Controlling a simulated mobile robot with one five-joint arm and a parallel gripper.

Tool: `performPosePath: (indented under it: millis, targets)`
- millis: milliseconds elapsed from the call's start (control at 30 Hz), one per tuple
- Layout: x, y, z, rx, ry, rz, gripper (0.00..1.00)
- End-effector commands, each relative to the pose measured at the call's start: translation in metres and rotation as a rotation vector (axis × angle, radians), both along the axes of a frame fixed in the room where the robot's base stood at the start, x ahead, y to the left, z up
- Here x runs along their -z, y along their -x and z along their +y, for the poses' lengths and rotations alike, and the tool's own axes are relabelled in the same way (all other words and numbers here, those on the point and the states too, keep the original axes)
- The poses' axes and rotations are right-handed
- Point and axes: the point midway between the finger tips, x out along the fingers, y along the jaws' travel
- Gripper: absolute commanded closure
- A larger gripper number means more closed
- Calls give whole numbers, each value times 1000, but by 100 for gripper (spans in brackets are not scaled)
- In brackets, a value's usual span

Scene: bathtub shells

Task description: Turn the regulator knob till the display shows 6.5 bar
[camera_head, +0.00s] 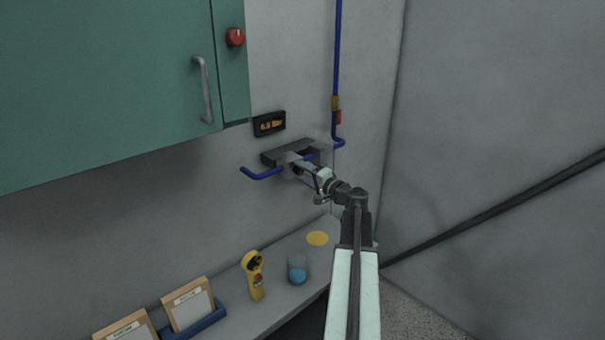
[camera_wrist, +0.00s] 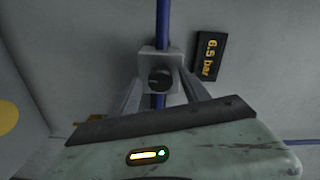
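The display (camera_head: 269,124) is a small dark box on the wall with amber figures. In the wrist view the display (camera_wrist: 208,56) reads 6.5 bar, tilted in the picture. The regulator knob (camera_wrist: 160,78) is a dark round knob with a pale mark, on a grey block on the blue pipe. My gripper (camera_head: 302,171) is at the regulator, and it hides the knob in the head view. In the wrist view its two grey fingers stand apart, one on each side of the knob, with gaps showing. I cannot tell how deep the fingertips reach.
A blue pipe (camera_head: 337,60) runs down the wall. A green cabinet (camera_head: 110,80) with a red button (camera_head: 235,37) hangs at left. The shelf below holds a yellow handheld device (camera_head: 253,275), a blue-topped item (camera_head: 297,271) and framed cards (camera_head: 187,306). A dark bar (camera_head: 490,215) crosses the right.

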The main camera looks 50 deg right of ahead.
Motion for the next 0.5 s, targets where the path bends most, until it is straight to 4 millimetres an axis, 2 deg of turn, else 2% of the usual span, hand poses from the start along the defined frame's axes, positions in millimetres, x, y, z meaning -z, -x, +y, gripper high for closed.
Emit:
performPosePath:
  millis: [267, 500]
  targets:
    - [0, 5, 1, 1, 0, 0, 46]
    - [0, 50, 5, 3, 0, -1, 46]
